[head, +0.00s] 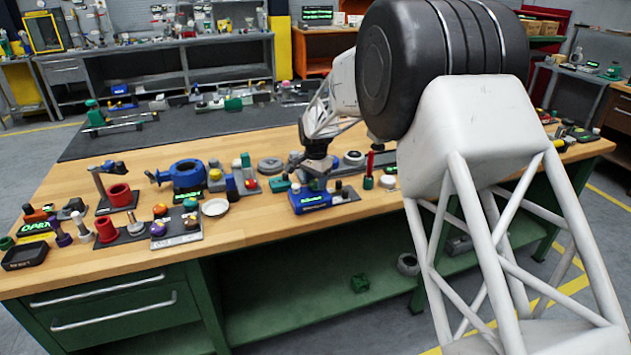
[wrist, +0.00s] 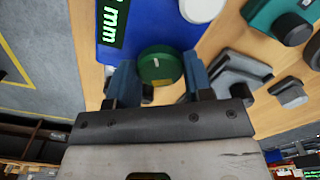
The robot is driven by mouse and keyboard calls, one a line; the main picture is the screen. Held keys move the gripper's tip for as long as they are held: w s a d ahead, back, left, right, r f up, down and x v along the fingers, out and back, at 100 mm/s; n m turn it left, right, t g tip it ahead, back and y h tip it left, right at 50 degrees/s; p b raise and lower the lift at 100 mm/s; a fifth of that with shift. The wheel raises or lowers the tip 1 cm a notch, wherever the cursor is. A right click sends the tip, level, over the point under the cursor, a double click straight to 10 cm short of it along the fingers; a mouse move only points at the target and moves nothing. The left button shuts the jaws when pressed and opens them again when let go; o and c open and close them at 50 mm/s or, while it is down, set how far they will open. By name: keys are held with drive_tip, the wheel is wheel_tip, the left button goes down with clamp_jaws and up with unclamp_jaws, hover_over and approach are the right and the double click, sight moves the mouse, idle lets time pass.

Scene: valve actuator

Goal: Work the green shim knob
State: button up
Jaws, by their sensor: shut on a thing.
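The green shim knob (wrist: 160,63) is a round dark-green disc with a small pale mark on its top, at the edge of a blue housing (wrist: 150,24). The housing carries a green-lit display (wrist: 113,18); only "mm" is readable in the wrist view. My gripper (wrist: 159,78) has one blue-grey finger on each side of the knob and is shut on it. In the head view, my gripper (head: 318,165) points down at the back of the blue housing (head: 316,200).
Grey and teal fixtures stand to the right in the wrist view. A red-handled tool (head: 369,165) stands close to my gripper. A blue ring-bodied valve (head: 187,174) and a white dish (head: 215,207) are to the left.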

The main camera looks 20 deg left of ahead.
sight(316, 182)
drive_tip(key=m, duration=0.4)
drive_tip(key=shift+r, duration=0.1)
idle(0.3)
drive_tip(key=o, duration=0.9)
drive_tip(key=shift+r, duration=3.85)
